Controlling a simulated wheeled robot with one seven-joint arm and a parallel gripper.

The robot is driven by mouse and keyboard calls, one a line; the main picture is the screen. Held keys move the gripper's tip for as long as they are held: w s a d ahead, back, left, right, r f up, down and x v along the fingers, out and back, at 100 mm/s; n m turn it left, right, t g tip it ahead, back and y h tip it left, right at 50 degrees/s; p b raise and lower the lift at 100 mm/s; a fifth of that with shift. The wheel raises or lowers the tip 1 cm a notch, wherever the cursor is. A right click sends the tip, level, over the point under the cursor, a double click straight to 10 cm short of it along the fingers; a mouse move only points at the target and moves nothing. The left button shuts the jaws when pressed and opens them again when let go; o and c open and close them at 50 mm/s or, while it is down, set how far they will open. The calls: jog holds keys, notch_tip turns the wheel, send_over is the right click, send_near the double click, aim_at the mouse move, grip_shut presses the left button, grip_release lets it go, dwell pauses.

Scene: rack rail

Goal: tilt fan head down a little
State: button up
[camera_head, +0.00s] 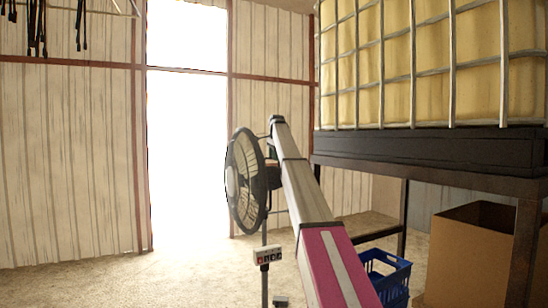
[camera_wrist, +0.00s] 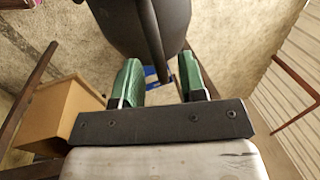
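The fan head (camera_head: 243,180) is a dark round wire cage on a thin pole, seen edge-on in the head view and facing left. Its dark motor housing (camera_wrist: 140,25) fills the top middle of the wrist view. My gripper (camera_wrist: 159,80) has two green-padded fingers spread apart, pointing at the housing. In the head view my gripper is mostly hidden by my arm and the fan; a bit of green shows behind the cage.
A control box (camera_head: 268,254) sits on the fan's pole. A blue crate (camera_head: 388,277) and a cardboard box (camera_head: 470,255) stand on the floor at right, by a dark frame carrying a caged yellowish tank (camera_head: 430,70). Cables (camera_head: 38,25) hang at upper left. Left floor is clear.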

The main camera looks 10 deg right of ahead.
grip_shut()
jog(key=shift+s+a+r+t+h, duration=0.15)
jog(key=shift+a+h, duration=0.3)
jog(key=shift+a, duration=0.1)
jog(key=shift+s+a+r+t+h, duration=0.15)
jog(key=shift+s+a+t+h, duration=0.05)
jog(key=shift+a+h, duration=0.3)
jog(key=shift+s+a+r+t+h, duration=0.15)
jog(key=shift+a+h, duration=0.3)
jog(key=shift+a, duration=0.1)
grip_release()
jog(key=shift+r, duration=0.15)
jog(key=v, duration=1)
jog(key=shift+r, duration=0.3)
jog(key=shift+s, duration=0.1)
